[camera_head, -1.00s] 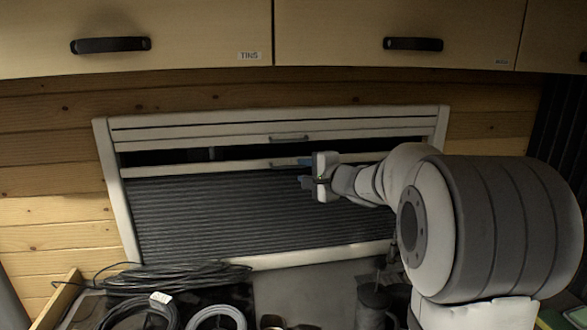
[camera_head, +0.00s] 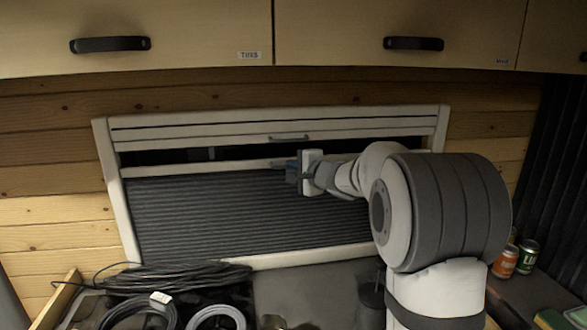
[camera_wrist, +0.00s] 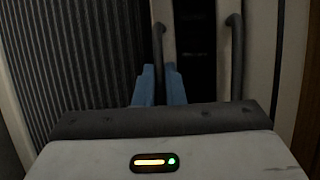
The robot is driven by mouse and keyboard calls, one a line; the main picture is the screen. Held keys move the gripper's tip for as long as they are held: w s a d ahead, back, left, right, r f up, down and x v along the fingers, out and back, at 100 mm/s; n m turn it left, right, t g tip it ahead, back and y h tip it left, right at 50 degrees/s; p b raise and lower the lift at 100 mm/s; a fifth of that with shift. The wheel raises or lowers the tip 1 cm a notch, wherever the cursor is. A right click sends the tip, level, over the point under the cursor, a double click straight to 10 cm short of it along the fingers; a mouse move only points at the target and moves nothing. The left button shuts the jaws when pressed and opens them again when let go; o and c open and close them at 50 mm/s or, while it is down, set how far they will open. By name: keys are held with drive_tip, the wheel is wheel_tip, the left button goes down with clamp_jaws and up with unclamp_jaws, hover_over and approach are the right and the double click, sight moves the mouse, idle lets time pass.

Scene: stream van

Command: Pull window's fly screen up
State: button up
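The window (camera_head: 105,165) is a wide white frame on the wooden wall. The dark pleated screen (camera_head: 200,225) fills its lower part, up to a white bar (camera_head: 200,167). My gripper (camera_head: 293,168) is at this bar, over its handle. In the wrist view the picture is turned: the screen (camera_wrist: 60,55) is at left, and the dark bar handle (camera_wrist: 158,40) runs down between my blue fingertips (camera_wrist: 159,75). The fingers lie close on either side of it; whether they press on it is unclear.
An upper white bar (camera_head: 225,137) has its own handle (camera_head: 289,139), with a dark gap below it. Cupboards (camera_head: 160,30) hang above. Coiled cables (camera_head: 175,277) lie on the counter below, and cans (camera_head: 527,256) stand at right.

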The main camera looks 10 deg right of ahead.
clamp_jaws()
wheel_tip(320, 180, up, 4)
drive_tip(key=p, duration=0.6)
drive_tip(key=shift+r+p, duration=0.15)
drive_tip(key=shift+p, duration=0.2)
drive_tip(key=o, duration=0.5)
unclamp_jaws()
